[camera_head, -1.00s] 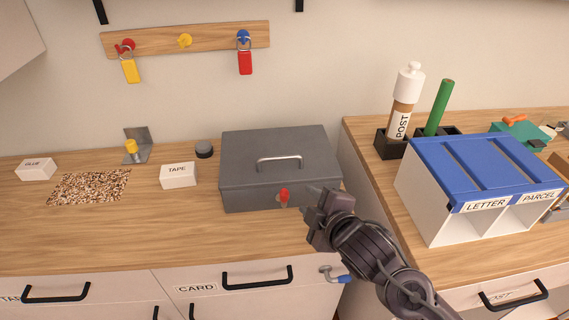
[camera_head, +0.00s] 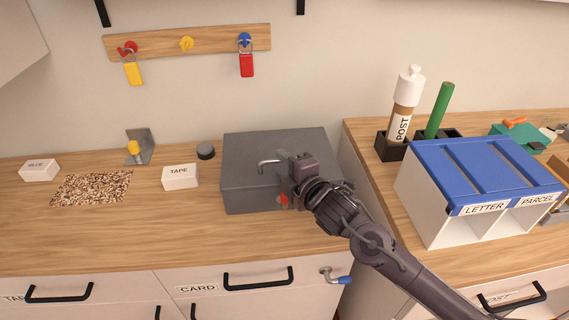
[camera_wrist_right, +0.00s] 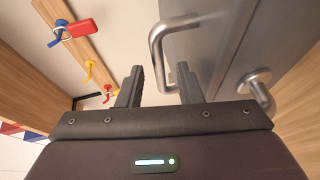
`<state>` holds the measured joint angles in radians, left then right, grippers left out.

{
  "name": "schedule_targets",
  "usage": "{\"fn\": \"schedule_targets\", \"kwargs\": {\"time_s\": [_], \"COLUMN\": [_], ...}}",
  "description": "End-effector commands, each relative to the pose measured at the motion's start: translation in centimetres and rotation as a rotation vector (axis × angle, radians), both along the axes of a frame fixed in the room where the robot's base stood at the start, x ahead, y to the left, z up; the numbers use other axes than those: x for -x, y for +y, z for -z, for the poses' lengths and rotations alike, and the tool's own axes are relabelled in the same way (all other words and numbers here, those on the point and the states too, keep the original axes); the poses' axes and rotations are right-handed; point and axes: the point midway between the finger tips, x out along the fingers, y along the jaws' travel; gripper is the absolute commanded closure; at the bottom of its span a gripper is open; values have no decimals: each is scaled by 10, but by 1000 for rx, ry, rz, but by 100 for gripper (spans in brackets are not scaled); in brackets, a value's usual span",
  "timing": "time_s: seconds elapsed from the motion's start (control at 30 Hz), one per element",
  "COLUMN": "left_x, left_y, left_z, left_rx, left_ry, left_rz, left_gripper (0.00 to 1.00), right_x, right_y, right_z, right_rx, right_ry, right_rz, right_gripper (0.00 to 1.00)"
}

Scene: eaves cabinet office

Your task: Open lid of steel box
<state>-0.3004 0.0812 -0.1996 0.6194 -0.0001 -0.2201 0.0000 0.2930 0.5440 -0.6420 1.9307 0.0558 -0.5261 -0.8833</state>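The grey steel box (camera_head: 255,185) stands on the wooden counter with its lid down. A bent metal handle (camera_head: 268,162) is on the lid, and a red piece (camera_head: 282,199) shows on the box's front. My right gripper (camera_head: 290,160) is over the lid at the handle's right end and hides that end. In the right wrist view my right gripper (camera_wrist_right: 158,76) has its two fingers apart, with the handle (camera_wrist_right: 156,45) just beyond them. I cannot tell whether the fingers touch it. My left gripper is not in view.
A blue-topped letter sorter (camera_head: 430,190) and a black holder (camera_head: 390,148) stand on the right counter. A tape box (camera_head: 180,177) and a dark round item (camera_head: 205,151) are left of the steel box.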

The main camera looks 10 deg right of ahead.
Motion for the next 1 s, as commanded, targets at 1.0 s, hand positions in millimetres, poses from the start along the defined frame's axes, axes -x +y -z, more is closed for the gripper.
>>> {"fn": "schedule_targets", "kwargs": {"time_s": [1.0], "left_x": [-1], "left_y": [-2], "left_z": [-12], "left_rx": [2], "left_ry": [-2], "left_rz": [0], "left_gripper": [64], "right_x": [-6], "right_y": [0], "right_z": [-7], "right_rx": [1], "right_ry": [22], "right_rz": [2], "right_gripper": [100]}}
